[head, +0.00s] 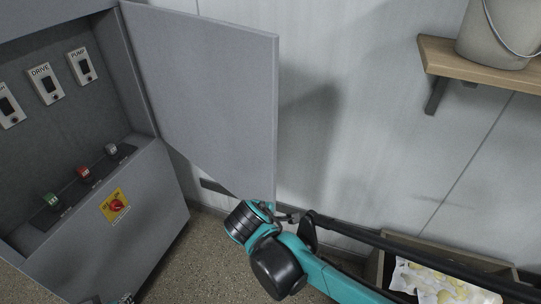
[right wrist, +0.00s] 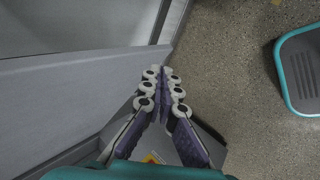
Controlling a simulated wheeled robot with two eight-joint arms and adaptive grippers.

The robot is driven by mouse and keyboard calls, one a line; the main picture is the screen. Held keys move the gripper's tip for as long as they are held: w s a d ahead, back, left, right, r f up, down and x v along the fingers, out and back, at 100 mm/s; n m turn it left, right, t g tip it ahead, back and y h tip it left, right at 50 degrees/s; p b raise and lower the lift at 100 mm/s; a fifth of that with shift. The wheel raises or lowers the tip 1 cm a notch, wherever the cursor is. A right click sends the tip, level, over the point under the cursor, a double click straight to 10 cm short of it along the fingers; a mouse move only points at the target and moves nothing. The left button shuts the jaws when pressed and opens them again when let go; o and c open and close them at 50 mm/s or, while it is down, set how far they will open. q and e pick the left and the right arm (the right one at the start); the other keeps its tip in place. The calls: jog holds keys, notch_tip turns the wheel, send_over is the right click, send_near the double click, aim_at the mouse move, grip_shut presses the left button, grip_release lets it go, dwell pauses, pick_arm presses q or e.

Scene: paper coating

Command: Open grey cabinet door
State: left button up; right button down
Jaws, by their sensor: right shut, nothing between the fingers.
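The grey cabinet (head: 120,225) stands at the left of the head view. Its grey door (head: 210,90) is swung wide open to the right, and the inside shows. My right arm comes in from the lower right, its wrist by the door's lower free corner. In the head view its fingers are not clearly seen. In the right wrist view my right gripper (right wrist: 161,75) is shut and empty, beside a grey panel (right wrist: 70,95); I cannot tell whether they touch. A small part of what looks like my left gripper (head: 110,299) shows at the bottom edge; its fingers are mostly cut off.
Inside the cabinet are labelled switches (head: 45,84) and green, red and grey knobs (head: 83,173). A yellow plate with a red switch (head: 116,205) is on the front. A wooden shelf (head: 480,65) bears a bucket (head: 500,35). A bin (head: 377,268) with pale contents stands lower right.

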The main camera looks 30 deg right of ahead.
aim_at(271, 155)
jog(key=w+a+r+n+t+h, duration=0.25)
jog(key=w+r+n+h, duration=0.55)
jog(key=n+h, duration=0.4)
jog(key=shift+n+y, duration=0.5)
jog(key=shift+n, duration=0.2)
jog(key=b+x, duration=0.1)
jog(key=x, duration=0.3)
jog(key=b+x, duration=0.1)
jog(key=x, duration=0.4)
jog(key=w+f+x, duration=0.1)
jog(key=x, duration=0.3)
jog(key=shift+w+f+b, duration=0.1)
jog(key=shift+w+b, duration=0.15)
jog(key=shift+b, duration=0.15)
jog(key=w+x, duration=0.1)
jog(key=x, duration=1.8)
jog(key=shift+a, duration=0.2)
jog(key=shift+w+f, duration=0.15)
